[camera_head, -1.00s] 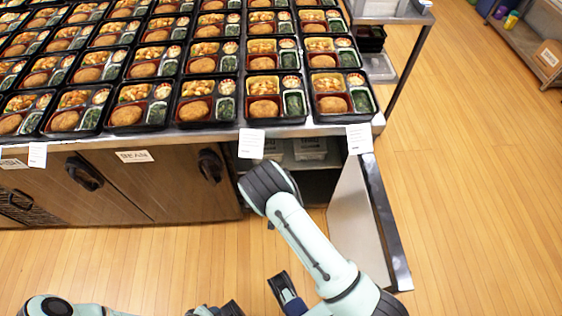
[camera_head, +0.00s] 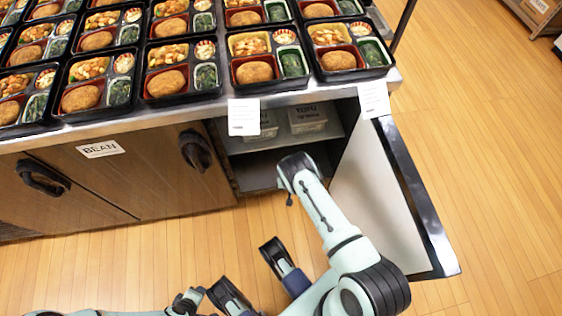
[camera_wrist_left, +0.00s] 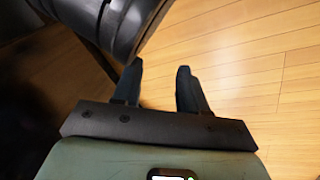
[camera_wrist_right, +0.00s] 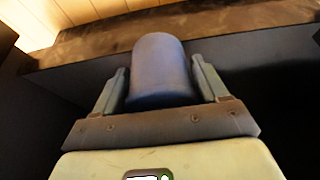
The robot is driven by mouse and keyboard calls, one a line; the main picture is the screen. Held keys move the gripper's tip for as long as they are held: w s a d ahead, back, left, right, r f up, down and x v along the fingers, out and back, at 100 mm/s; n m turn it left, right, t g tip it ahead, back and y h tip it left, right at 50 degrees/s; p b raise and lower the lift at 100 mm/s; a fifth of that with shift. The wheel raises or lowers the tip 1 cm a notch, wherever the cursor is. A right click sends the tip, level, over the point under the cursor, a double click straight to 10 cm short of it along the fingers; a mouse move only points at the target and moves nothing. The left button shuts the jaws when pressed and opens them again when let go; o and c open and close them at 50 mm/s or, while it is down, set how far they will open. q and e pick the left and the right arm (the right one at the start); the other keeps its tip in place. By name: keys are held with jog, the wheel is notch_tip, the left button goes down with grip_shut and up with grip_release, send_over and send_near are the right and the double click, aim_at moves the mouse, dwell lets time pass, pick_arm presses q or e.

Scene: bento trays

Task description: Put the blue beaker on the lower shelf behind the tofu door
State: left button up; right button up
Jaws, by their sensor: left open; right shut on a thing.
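The blue beaker (camera_wrist_right: 160,70) is in the right wrist view, between the fingers of my right gripper (camera_wrist_right: 158,85), which is shut on it. Dark surfaces and a wooden edge surround it there. In the head view my right arm reaches to the open cabinet, and its hand and the beaker cannot be made out. The tofu door (camera_head: 380,195) stands wide open on the right. Behind it, the lower shelf (camera_head: 255,172) is partly visible, dark, and partly covered by my arm. My left gripper (camera_wrist_left: 158,72) is open and empty above the floor.
Boxes labelled TOFU (camera_head: 308,120) stand on the upper shelf. The closed bean door (camera_head: 150,180) is to the left. Bento trays (camera_head: 255,72) fill the counter above. Wooden floor (camera_head: 490,150) is free to the right of the open door.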

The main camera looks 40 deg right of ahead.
jog(key=w, duration=0.1)
jog(key=w+d+b, duration=0.1)
jog(key=w, duration=0.1)
jog(key=w+d+b, duration=0.1)
jog(key=shift+w+d+f, duration=0.1)
jog(key=shift+w+d, duration=0.15)
jog(key=shift+w, duration=0.1)
jog(key=shift+w+d, duration=0.25)
jog(key=shift+w, duration=0.2)
jog(key=w+b, duration=0.1)
jog(key=w+d+b, duration=0.1)
jog(key=shift+w+d, duration=0.3)
jog(key=shift+w, duration=0.1)
jog(key=shift+f+b, duration=0.4)
jog(key=shift+f, duration=0.25)
pick_arm(q)
jog(key=s+a+f+g, duration=0.1)
jog(key=s+f+g, duration=0.3)
jog(key=s+f, duration=0.3)
jog(key=s, duration=0.4)
jog(key=shift+a+f+n, duration=0.2)
jog(key=shift+n, duration=0.2)
pick_arm(e)
jog(key=o, duration=1.1)
jog(key=shift+f, duration=0.1)
